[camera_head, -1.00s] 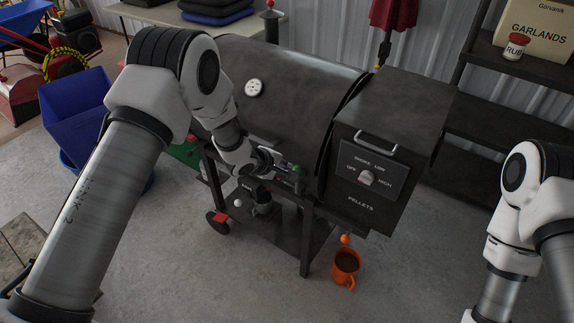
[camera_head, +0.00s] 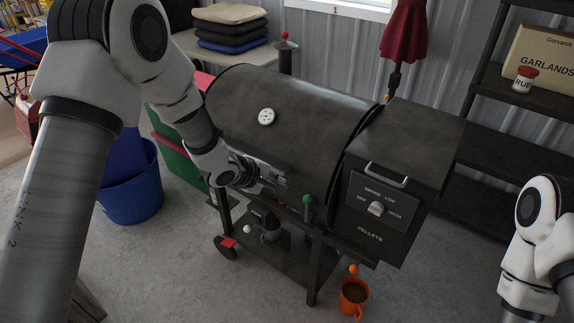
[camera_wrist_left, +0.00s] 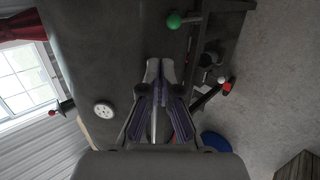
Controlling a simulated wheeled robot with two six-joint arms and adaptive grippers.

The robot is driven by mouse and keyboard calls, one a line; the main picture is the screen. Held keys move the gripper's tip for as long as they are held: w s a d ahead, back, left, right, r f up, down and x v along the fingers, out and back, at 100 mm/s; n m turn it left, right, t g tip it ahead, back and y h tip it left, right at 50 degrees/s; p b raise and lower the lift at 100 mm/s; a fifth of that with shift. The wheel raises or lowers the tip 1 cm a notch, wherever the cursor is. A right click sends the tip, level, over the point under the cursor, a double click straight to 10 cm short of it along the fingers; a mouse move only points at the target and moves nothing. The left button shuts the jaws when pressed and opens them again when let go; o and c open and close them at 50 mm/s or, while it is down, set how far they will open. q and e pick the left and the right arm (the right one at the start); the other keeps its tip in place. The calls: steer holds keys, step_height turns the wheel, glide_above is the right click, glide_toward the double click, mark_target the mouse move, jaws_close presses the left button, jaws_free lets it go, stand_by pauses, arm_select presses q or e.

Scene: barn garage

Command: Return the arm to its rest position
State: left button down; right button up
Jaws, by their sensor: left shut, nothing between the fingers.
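My left arm comes in from the left in the head view. Its gripper (camera_head: 276,186) hangs in front of the black pellet grill (camera_head: 300,120), a little left of the green ball knob (camera_head: 308,199) and apart from it. In the left wrist view the fingers (camera_wrist_left: 160,68) are together and empty, with the green knob (camera_wrist_left: 174,20) beyond their tips. My right arm (camera_head: 540,235) shows at the right edge of the head view; its gripper is out of the picture.
An orange mug (camera_head: 354,296) stands on the floor by the grill's right leg. A blue tub (camera_head: 133,190) stands left of the grill. Open concrete floor lies in front.

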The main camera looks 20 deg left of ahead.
arm_select(q)
steer(key=s+f+n+g, duration=0.1)
steer(key=s+f+g, duration=0.4)
steer(key=s+f, duration=1.25)
steer(key=s+a+f+m+g+y, duration=0.1)
steer(key=s+a+f+m+y, duration=0.1)
steer(key=s+m, duration=0.5)
steer(key=s+a+f+m+g+y, duration=0.2)
steer(key=s+m, duration=0.5)
steer(key=s, duration=0.4)
step_height(320, 180, down, 2)
steer(key=shift+s+a+f+b, duration=0.15)
steer(key=shift+s+a+b, duration=0.2)
steer(key=shift+a, duration=0.25)
